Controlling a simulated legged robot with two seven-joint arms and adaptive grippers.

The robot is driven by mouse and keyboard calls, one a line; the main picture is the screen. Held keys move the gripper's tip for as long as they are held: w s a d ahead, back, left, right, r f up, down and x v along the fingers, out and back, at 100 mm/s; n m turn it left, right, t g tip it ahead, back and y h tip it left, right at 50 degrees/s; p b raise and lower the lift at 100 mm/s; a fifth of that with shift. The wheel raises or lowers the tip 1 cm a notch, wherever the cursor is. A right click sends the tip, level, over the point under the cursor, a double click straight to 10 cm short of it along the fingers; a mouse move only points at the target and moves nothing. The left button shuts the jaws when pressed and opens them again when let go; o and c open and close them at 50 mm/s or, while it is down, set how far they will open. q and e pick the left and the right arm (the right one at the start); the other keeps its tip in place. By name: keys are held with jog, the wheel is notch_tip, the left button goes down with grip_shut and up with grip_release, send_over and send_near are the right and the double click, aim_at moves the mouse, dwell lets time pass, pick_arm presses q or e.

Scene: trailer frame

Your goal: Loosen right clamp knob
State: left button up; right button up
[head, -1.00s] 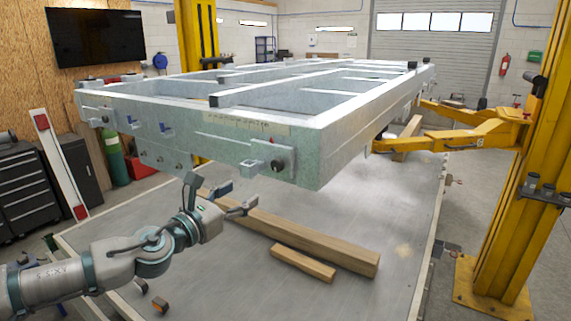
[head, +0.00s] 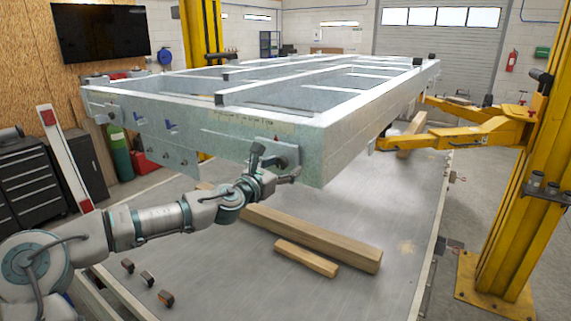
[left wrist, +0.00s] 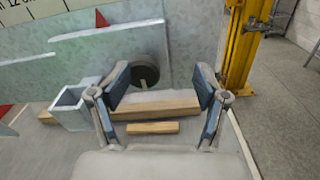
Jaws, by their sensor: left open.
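The grey metal trailer frame (head: 225,147) is raised over the floor platform. Its right clamp knob is a dark round disc with a short pale bar across its lower part, seen in the left wrist view (left wrist: 145,68). In the head view, my gripper mostly covers the knob. My left gripper (head: 279,165) is open and empty in front of the knob. In the left wrist view my open fingers (left wrist: 160,84) frame the knob, which sits nearer the left finger. No contact with it is visible. My right gripper is not in view.
A square tube end (left wrist: 73,107) sticks out left of the knob. A red triangle (left wrist: 101,19) marks the frame above. Wooden beams (head: 315,238) lie on the platform below. A yellow lift post (head: 520,210) with arms stands at the right.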

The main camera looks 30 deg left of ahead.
aim_at(277, 164)
pick_arm(q)
jog(key=shift+w+a, duration=0.25)
jog(key=shift+w, duration=0.05)
jog(key=a, duration=0.1)
jog(key=w+a, duration=0.1)
jog(key=shift+w+a+f, duration=0.1)
jog(key=shift+a+f, duration=0.25)
jog(key=shift+f, duration=0.05)
jog(key=shift+d, duration=0.25)
jog(key=shift+c, duration=1.4)
jog(key=shift+d+r, duration=0.1)
jog(key=shift+d, duration=0.2)
jog(key=c, duration=0.4)
jog(key=shift+d+r, duration=0.1)
jog(key=shift+d, duration=0.2)
jog(key=c, duration=0.5)
jog(key=shift+o, duration=0.2)
jog(key=shift+a, duration=0.25)
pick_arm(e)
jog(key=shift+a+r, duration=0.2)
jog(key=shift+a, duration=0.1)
